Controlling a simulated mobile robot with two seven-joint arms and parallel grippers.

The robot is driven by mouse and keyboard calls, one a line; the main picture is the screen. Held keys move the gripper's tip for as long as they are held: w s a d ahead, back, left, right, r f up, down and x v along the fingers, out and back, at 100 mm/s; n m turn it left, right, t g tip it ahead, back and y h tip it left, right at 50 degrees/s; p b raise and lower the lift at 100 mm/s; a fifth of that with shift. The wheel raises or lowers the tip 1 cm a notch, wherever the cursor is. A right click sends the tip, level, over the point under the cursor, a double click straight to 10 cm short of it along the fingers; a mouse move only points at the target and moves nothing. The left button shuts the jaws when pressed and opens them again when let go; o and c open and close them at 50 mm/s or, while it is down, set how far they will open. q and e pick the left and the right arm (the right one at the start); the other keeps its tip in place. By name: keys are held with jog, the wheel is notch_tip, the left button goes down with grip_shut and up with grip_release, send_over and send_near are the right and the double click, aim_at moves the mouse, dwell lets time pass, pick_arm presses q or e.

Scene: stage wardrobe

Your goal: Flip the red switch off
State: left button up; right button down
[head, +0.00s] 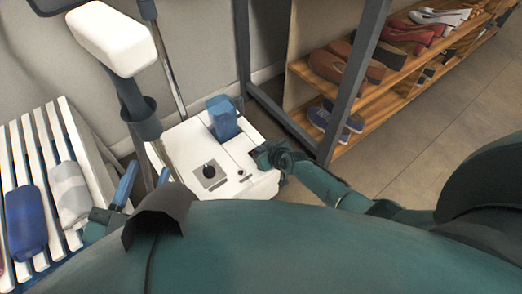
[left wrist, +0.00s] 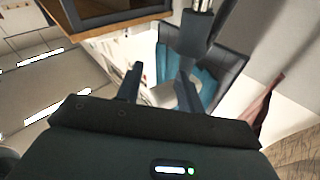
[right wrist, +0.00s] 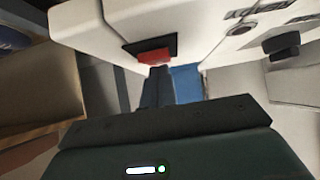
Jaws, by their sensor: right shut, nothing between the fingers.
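The red switch (right wrist: 155,57) sits in a black frame on the front of a white machine (right wrist: 110,25), seen in the right wrist view. My right gripper (right wrist: 158,72) is shut and empty, its fingertips right at the lower edge of the switch; I cannot tell whether they touch. In the head view my right gripper (head: 260,155) is at the right front edge of the white machine (head: 190,145) and mostly hides the switch.
A white slatted bench (head: 75,130) holds rolled cloths (head: 68,190). A wooden shoe shelf (head: 375,115) with a grey post (head: 350,85) stands at the right.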

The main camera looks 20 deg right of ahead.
jog(key=shift+w+a+r, duration=0.15)
jog(key=shift+w+a, duration=0.1)
jog(key=shift+w, duration=0.4)
pick_arm(q)
jog(key=shift+f, duration=0.25)
jog(key=shift+s, duration=0.1)
